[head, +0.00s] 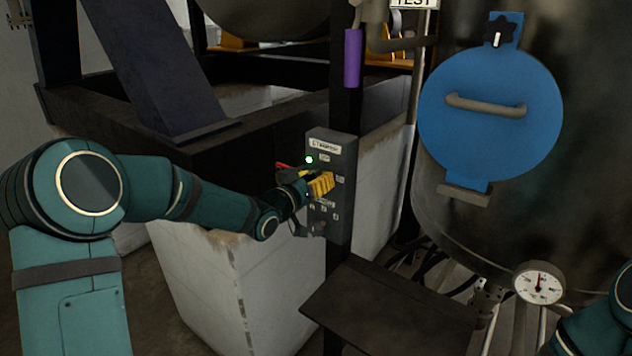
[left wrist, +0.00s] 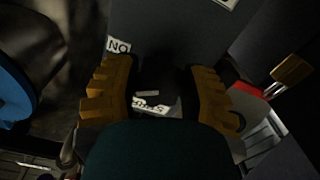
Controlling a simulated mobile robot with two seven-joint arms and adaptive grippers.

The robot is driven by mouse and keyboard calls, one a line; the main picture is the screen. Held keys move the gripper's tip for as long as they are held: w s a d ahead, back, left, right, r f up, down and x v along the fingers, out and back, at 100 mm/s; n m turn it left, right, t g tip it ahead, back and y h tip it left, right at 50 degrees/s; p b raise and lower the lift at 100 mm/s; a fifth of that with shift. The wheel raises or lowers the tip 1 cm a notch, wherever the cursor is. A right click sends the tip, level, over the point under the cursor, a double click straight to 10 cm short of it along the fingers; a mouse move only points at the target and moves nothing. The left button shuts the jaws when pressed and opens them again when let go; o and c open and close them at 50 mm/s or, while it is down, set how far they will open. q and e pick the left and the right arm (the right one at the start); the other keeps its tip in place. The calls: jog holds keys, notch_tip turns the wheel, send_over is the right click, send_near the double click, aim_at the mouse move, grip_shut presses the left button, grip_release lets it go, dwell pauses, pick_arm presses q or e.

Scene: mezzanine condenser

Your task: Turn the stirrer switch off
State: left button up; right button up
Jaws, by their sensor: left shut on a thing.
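The stirrer switch box (head: 341,218) is a grey panel on a dark post, with a label at its top and a lit green lamp (head: 309,160). My left gripper (head: 320,186) is at the front of the box, its yellow fingers shut on the switch. In the left wrist view the two fingers of the left gripper (left wrist: 160,98) stand either side of the dark switch knob (left wrist: 165,82). The knob is mostly in shadow, so its exact angle is unclear. An "ON" label (left wrist: 118,46) shows upside down beside one finger. My right gripper is out of view.
A red part (left wrist: 250,90) and a brass padlock-like piece (left wrist: 291,69) are close to the fingers. A blue round hatch (head: 490,125) on the dark vessel and a gauge (head: 539,283) are at right. A dark shelf (head: 390,310) juts out below the box.

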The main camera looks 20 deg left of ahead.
pick_arm(q)
jog(key=n, duration=0.3)
jog(key=shift+f, duration=0.15)
jog(key=n, duration=0.2)
jog(key=shift+n+p, duration=0.3)
jog(key=shift+n, duration=0.1)
jog(key=n+p, duration=0.1)
jog(key=n, duration=0.3)
jog(key=shift+n, duration=0.4)
jog(key=shift+d+n+p, duration=0.1)
jog(key=shift+n+p, duration=0.3)
jog(key=shift+n, duration=0.3)
jog(key=o, duration=1.2)
